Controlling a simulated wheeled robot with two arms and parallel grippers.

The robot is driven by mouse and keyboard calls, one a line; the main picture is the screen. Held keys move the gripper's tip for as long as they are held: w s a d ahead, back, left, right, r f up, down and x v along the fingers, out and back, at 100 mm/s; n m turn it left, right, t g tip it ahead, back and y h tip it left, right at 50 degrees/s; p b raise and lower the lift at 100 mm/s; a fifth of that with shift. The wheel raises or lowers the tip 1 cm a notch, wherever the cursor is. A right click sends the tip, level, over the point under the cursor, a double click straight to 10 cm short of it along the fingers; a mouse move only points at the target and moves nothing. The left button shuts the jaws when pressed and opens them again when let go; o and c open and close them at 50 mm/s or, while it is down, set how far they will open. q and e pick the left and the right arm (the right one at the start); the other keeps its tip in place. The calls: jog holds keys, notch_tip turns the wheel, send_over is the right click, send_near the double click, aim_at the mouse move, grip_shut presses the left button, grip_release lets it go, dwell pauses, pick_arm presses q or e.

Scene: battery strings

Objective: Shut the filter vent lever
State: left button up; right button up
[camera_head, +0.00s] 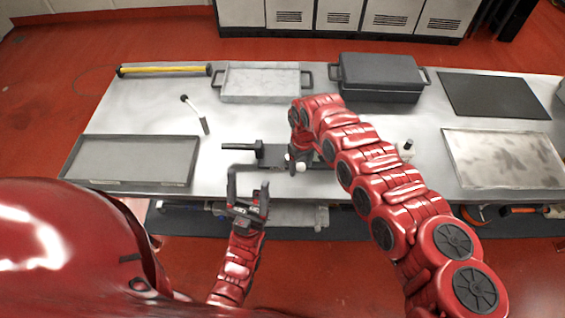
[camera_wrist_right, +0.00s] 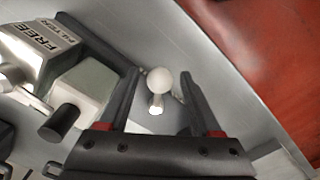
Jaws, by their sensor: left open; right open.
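A lever with a white ball knob (camera_wrist_right: 159,80) on a short pale stem stands between the fingers of my right gripper (camera_wrist_right: 159,72) in the right wrist view. The fingers are open, one on each side of the knob; I cannot tell whether either touches it. A grey block (camera_wrist_right: 38,48) with a label reading "FREE" and "FILTER" is to the left. In the head view the white knob (camera_head: 300,167) shows just below my right gripper, at the front middle of the table. My left gripper (camera_head: 248,181) is open and empty at the table's front edge.
A black-handled fixture (camera_head: 243,147) lies left of the knob. Trays (camera_head: 130,160) (camera_head: 262,84), a dark lidded case (camera_head: 378,78), a yellow tube (camera_head: 165,70) and a black mat (camera_head: 495,97) lie around.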

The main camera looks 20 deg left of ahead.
notch_tip(320, 180, up, 7)
jog(key=p, duration=0.5)
jog(key=shift+r, duration=0.1)
dwell(0.3)
